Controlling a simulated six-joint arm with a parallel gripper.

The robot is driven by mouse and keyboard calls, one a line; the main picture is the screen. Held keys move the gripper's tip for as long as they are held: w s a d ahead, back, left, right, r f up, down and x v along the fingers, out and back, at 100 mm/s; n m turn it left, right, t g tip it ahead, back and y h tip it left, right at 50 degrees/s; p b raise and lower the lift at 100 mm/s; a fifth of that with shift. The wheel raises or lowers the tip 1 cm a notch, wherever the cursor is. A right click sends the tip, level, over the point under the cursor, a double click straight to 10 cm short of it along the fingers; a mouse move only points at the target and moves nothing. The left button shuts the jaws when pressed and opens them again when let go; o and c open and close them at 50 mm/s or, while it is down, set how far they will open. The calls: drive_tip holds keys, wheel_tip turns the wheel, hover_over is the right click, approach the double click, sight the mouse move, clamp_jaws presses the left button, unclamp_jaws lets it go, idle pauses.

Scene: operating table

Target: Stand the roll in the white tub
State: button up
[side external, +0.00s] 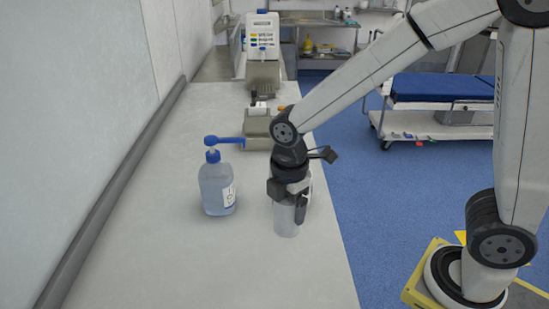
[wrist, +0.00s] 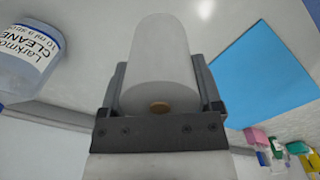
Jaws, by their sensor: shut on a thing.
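My gripper (side external: 288,203) points down over the counter and is shut on a whitish roll (side external: 286,220). In the side view the roll hangs about upright below the jaws. I cannot tell whether its lower end touches the counter. In the wrist view the roll (wrist: 160,55) lies between the two fingers of my gripper (wrist: 160,75), with its brown core end towards the camera. A bit of white shows behind the jaws in the side view, and I cannot tell what it is. I cannot make out the white tub for sure in either view.
A clear bottle with a blue pump top (side external: 217,190) stands left of my gripper; its label shows in the wrist view. A beige device (side external: 258,130) stands farther back on the counter. The front counter is clear. A blue sheet-like patch (wrist: 270,75) shows in the wrist view.

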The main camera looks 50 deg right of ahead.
drive_tip(key=w+d+r+m, duration=0.3)
drive_tip(key=w+d+m, duration=0.1)
drive_tip(key=d, duration=0.3)
drive_tip(key=w+d+r+m, duration=0.3)
drive_tip(key=w+d+m, duration=0.2)
drive_tip(key=d, duration=0.3)
drive_tip(key=shift+w+r, duration=0.2)
drive_tip(key=shift+w, duration=0.4)
drive_tip(key=shift+f, duration=0.15)
wheel_tip(320, 180, down, 10)
drive_tip(key=shift+f, duration=0.15)
idle(0.9)
